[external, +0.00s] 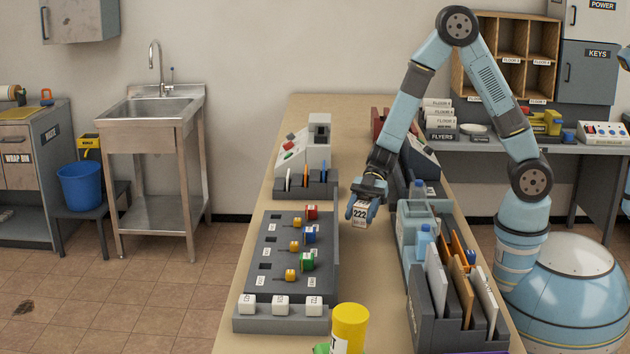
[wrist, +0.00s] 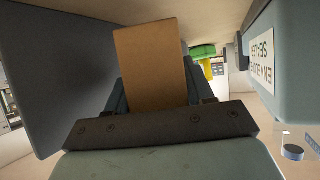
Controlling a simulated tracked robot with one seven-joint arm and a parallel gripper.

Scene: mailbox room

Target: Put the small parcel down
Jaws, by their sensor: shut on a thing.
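The small parcel hangs from my gripper (external: 366,203) in the external view, above the table (external: 365,295). In the wrist view the parcel (wrist: 150,65) is a plain brown cardboard face between the fingers of my gripper (wrist: 155,95). The gripper is shut on it. It is over the gap between the dark grey board on the left and the row of holders on the right. The parcel's underside and its exact height above the table cannot be told.
The dark grey board (external: 262,240) carries coloured blocks and white cubes. On the right stand a blue-grey bin (external: 418,215) and a dark rack (external: 450,325) with envelopes. A yellow cylinder (external: 349,325) stands at the front. Bare tabletop shows in the middle strip.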

